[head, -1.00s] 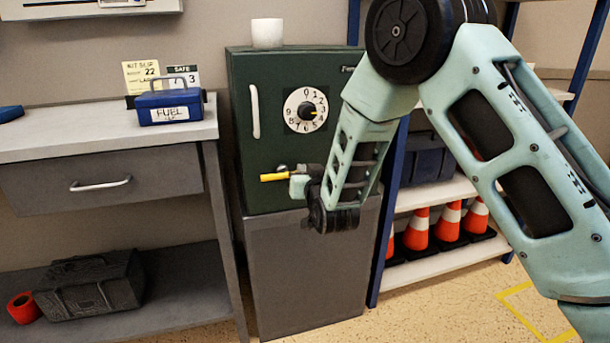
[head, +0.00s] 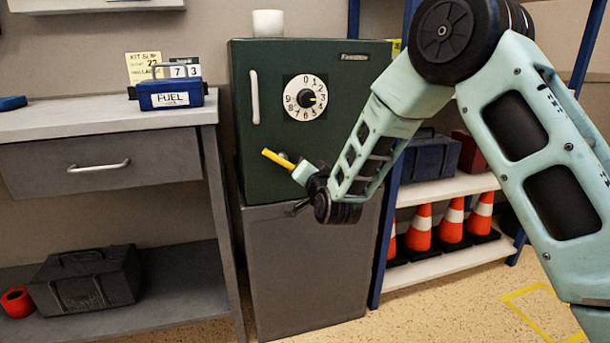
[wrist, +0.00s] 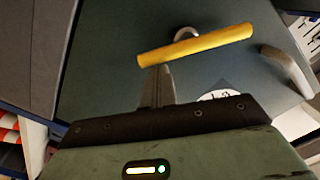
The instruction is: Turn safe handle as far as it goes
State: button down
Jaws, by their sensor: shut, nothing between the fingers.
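The dark green safe (head: 270,130) stands on a grey cabinet, its door shut. Its yellow bar handle (head: 277,158) is tilted in the head view, left end higher than right. In the wrist view the yellow handle (wrist: 195,45) crosses in front of a grey curved piece. My gripper (head: 301,172) is at the handle's lower right end. In the wrist view my gripper's closed fingers (wrist: 157,84) reach the bar's underside near its left end. They are shut with nothing between them. I cannot tell whether they touch the bar. The white dial (head: 306,98) sits above the handle.
A pale vertical grip (head: 254,97) is on the door's left side. A white cup (head: 267,23) stands on the safe. A desk (head: 100,130) with a blue FUEL box (head: 171,95) is at left. A shelf with several orange cones (head: 452,221) is at right.

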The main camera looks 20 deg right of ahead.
jog(key=m+b, duration=0.1)
jog(key=f+m+b, duration=0.1)
jog(key=shift+a+f+m, duration=0.25)
jog(key=shift+a+m, duration=0.05)
dwell(0.8)
